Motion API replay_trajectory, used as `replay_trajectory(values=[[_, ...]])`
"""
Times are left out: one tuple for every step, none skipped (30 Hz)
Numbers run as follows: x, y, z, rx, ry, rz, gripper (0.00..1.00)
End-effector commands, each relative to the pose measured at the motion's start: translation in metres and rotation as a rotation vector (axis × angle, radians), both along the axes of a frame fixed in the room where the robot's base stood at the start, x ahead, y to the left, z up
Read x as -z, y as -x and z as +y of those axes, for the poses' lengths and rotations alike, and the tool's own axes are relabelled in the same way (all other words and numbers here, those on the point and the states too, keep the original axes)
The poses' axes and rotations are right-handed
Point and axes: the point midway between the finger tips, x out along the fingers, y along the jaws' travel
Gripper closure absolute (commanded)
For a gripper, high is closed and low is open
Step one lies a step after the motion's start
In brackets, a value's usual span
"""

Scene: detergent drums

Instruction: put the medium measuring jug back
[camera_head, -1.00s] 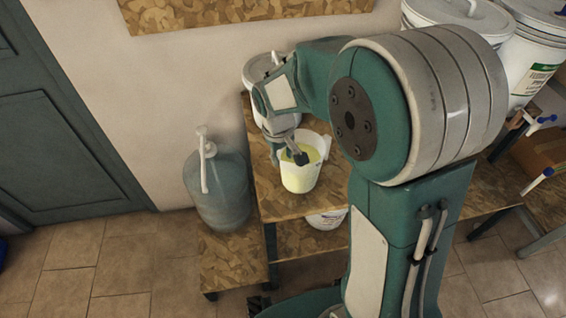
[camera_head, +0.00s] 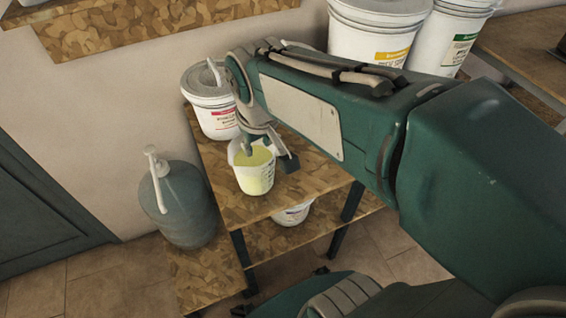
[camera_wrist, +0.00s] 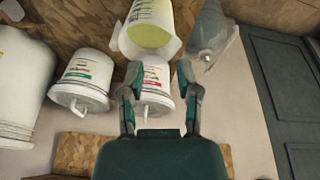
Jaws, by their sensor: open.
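A translucent white measuring jug with pale yellow liquid (camera_head: 253,172) stands upright on the speckled wooden table (camera_head: 232,205), near its left front edge. It also shows in the wrist view (camera_wrist: 150,36), upside down at the top. My gripper (camera_head: 267,151) is at the jug's rim, with one finger by the rim's left part and the other by its right. In the wrist view my gripper (camera_wrist: 159,72) has its two fingers apart, the jug's rim just beyond them. Whether a finger touches the jug I cannot tell.
A white drum with a red label (camera_head: 215,108) stands right behind the jug. A blue-grey pump bottle (camera_head: 178,205) stands lower at the left. Drums with yellow (camera_head: 375,40) and green labels (camera_head: 455,40) stand farther right. A white tub (camera_head: 292,215) sits below the tabletop.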

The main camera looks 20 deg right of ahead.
Motion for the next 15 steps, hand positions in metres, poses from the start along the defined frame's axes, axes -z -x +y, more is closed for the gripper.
replay_trajectory(values=[[-0.006, 0.015, -0.005, 0.028, -0.014, -0.037, 0.57], [-0.008, 0.023, -0.007, 0.042, -0.021, -0.055, 0.57], [-0.01, 0.033, -0.01, 0.06, -0.031, -0.08, 0.57], [-0.011, 0.041, -0.012, 0.074, -0.037, -0.099, 0.57], [-0.012, 0.048, -0.013, 0.088, -0.045, -0.118, 0.57], [-0.012, 0.057, -0.015, 0.105, -0.055, -0.14, 0.57], [-0.012, 0.063, -0.017, 0.118, -0.062, -0.156, 0.57], [-0.012, 0.069, -0.018, 0.128, -0.067, -0.171, 0.57], [-0.012, 0.075, -0.019, 0.141, -0.074, -0.187, 0.57], [-0.012, 0.079, -0.019, 0.147, -0.078, -0.199, 0.57], [-0.011, 0.082, -0.02, 0.155, -0.082, -0.208, 0.57], [-0.01, 0.086, -0.021, 0.162, -0.086, -0.217, 0.57], [-0.01, 0.087, -0.021, 0.166, -0.088, -0.222, 0.57], [-0.01, 0.089, -0.021, 0.169, -0.089, -0.226, 0.57], [-0.009, 0.09, -0.021, 0.171, -0.09, -0.228, 0.57]])
